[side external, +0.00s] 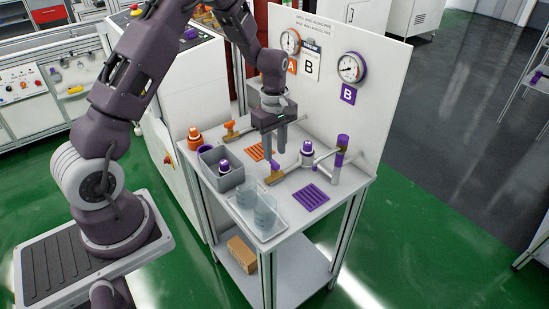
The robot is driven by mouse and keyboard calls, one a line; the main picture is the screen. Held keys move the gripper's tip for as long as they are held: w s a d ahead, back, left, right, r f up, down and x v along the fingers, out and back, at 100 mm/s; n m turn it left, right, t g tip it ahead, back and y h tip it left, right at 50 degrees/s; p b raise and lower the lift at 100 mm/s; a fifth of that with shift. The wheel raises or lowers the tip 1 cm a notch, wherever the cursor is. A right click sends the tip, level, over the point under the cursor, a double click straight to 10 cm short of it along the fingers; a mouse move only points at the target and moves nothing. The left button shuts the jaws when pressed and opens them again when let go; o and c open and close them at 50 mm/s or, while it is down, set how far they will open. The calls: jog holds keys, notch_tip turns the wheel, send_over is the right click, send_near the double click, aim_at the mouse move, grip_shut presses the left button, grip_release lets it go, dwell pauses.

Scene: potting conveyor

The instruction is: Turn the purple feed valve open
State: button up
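The purple feed valve (274,168) is a small purple handle on a brass-coloured body at the table's middle, in the side external view. A pipe runs from it to the right, to an upright purple-topped fitting (343,141). My gripper (275,153) points down just above and behind the purple handle. Its two fingers are apart with a visible gap and nothing is seen between them. I cannot tell whether a fingertip touches the handle. The handle's exact angle is too small to tell.
An orange valve (229,125) is at the back left. A purple-capped bottle (307,150) stands close right of my gripper. A grey bin (208,177), a clear tray with beakers (265,213) and a purple ribbed mat (310,197) lie in front. A white gauge panel (325,105) stands behind.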

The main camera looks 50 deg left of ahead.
aim_at(274, 162)
notch_tip(274, 162, down, 4)
jog(key=shift+r, duration=0.2)
jog(key=shift+c, duration=0.2)
grip_shut()
